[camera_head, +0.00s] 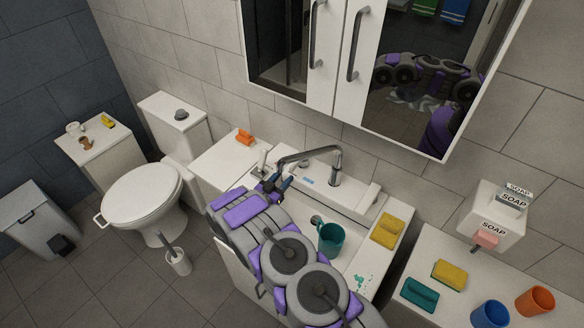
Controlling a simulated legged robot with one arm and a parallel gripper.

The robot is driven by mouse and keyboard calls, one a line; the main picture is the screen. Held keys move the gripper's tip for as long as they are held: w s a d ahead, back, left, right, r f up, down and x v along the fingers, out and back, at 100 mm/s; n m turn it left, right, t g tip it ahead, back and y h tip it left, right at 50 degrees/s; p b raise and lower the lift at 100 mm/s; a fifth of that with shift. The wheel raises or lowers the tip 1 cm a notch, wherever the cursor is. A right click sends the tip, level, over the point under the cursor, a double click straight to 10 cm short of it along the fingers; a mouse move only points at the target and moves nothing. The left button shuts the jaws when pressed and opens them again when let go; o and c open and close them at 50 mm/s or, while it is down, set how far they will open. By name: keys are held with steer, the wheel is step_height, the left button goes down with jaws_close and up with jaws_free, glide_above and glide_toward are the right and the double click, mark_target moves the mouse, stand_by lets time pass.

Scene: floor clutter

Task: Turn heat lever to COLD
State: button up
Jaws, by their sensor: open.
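A grey curved faucet (318,152) stands at the back of the white sink. A small pale upright handle (262,159) shows left of the faucet; I cannot tell for sure that it is the heat lever. A small blue mark (308,181) lies on the ledge near the faucet base; any COLD lettering is too small to read. A white block-like part (371,195) sits right of the faucet. My gripper (271,181) is open at the sink's back left, close to the pale handle and below the spout end. Contact cannot be made out.
My arm covers much of the basin. A teal cup (330,238) stands in the sink, and a yellow sponge (387,230) lies on its right rim. An orange object (244,137) sits on the left counter. The mirrored cabinet (405,80) overhangs behind. A toilet (142,198) stands left.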

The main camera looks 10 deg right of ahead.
mark_target(290, 170)
steer(key=x, duration=0.7)
steer(key=shift+w+b, duration=0.15)
steer(key=shift+b, duration=0.2)
jaws_close()
